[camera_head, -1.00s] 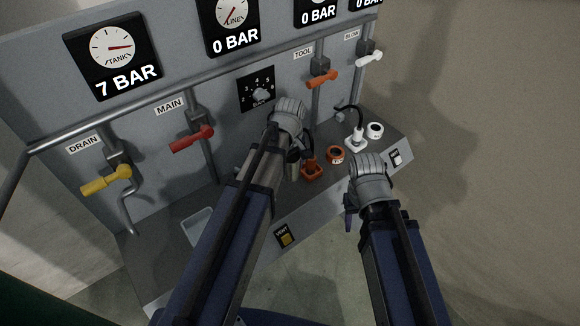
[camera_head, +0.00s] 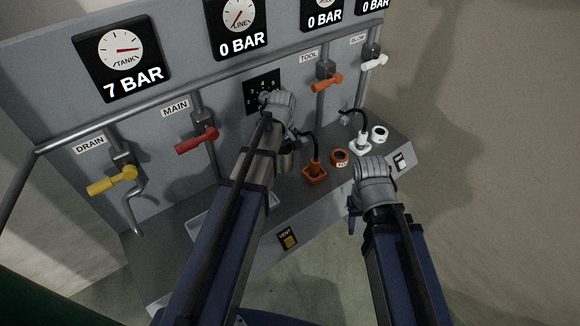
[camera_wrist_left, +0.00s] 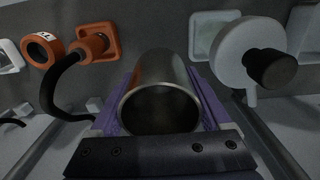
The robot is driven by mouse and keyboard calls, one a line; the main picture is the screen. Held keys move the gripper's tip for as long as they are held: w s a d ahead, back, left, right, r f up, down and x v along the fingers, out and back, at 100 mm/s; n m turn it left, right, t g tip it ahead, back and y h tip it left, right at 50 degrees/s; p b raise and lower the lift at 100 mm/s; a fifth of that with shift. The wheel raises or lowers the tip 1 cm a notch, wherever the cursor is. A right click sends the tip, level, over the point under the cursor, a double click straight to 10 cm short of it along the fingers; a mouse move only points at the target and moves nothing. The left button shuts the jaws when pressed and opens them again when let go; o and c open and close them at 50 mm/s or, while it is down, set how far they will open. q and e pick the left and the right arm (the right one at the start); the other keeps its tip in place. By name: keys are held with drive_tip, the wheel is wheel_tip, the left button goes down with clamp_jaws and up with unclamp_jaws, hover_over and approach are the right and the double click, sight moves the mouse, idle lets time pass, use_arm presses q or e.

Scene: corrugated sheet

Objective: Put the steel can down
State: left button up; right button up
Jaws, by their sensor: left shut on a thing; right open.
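The steel can (camera_wrist_left: 160,98) is a plain grey metal cylinder. In the left wrist view it sits between the two purple fingers of my left gripper (camera_wrist_left: 160,110), with its open end facing the camera. My left gripper is shut on it. In the head view the gripper (camera_head: 288,142) is over the panel's ledge, left of the orange socket, and the can (camera_head: 287,161) shows only partly behind my left arm. I cannot tell whether its lower end touches the ledge. My right gripper (camera_head: 352,216) is open and empty at the ledge's front right.
The ledge (camera_head: 240,240) carries a shallow tray (camera_head: 203,228), an orange socket (camera_head: 315,175) with a black hose, an orange ring (camera_head: 340,157), a white socket (camera_head: 359,146) and a white ring (camera_head: 380,133). A red valve handle (camera_head: 197,141) and an orange one (camera_head: 327,83) stick out from the panel.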

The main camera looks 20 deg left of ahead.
use_arm(q)
drive_tip(key=shift+s+f+b, duration=0.1)
drive_tip(key=shift+f+b, duration=0.3)
drive_tip(key=b, duration=0.6)
hover_over(284, 185)
wheel_tip(284, 185, down, 6)
drive_tip(key=shift+r, duration=0.2)
drive_tip(key=shift+f, duration=0.1)
wheel_tip(284, 185, down, 4)
drive_tip(key=b, duration=0.3)
drive_tip(key=shift+r, duration=0.25)
drive_tip(key=shift+f+b, duration=0.15)
drive_tip(key=shift+b, duration=0.15)
drive_tip(key=o, duration=1.3)
